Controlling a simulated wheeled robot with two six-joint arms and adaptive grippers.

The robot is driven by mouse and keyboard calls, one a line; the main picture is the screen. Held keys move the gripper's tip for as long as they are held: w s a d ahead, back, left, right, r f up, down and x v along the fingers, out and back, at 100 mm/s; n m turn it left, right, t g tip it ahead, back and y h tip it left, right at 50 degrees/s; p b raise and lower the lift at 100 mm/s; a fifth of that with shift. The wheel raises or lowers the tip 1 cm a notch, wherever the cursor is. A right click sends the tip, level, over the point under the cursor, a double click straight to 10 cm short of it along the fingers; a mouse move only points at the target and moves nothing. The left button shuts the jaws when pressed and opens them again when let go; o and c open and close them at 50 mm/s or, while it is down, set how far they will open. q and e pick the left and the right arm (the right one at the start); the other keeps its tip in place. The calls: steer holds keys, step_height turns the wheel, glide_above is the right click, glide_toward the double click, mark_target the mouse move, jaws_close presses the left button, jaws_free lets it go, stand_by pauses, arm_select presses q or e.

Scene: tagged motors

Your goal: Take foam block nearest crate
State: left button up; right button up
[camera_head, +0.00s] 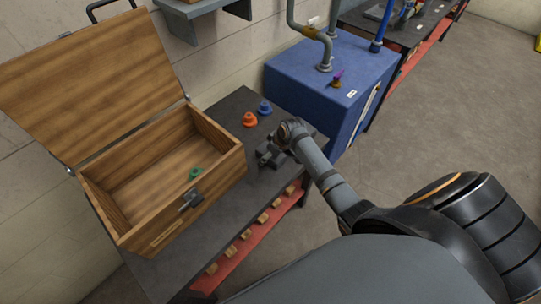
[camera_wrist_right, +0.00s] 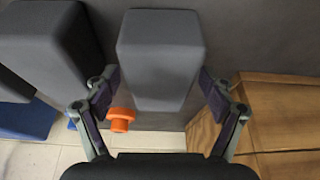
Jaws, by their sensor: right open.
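In the right wrist view a grey foam block (camera_wrist_right: 160,50) lies between the two spread fingers of my right gripper (camera_wrist_right: 160,92). The fingers stand apart from its sides, one on each side. Another grey block (camera_wrist_right: 62,45) is to the left, outside the left finger. The wooden crate (camera_wrist_right: 283,105) is at the right of that view, near the right finger. In the head view the crate (camera_head: 225,168) stands open on the dark table, and my right gripper (camera_head: 268,158) is low over the table beside it. The blocks there are mostly hidden by the gripper.
An orange part (camera_head: 249,119) and a blue part (camera_head: 264,107) stand on the dark table (camera_head: 190,240) behind the gripper. A green part (camera_head: 195,173) is in the crate. A blue cabinet (camera_head: 300,85) stands to the right. The orange part (camera_wrist_right: 121,119) also shows by the left finger.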

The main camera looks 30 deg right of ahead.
steer(key=shift+f, duration=0.2)
stand_by(0.6)
steer(key=c, duration=0.9)
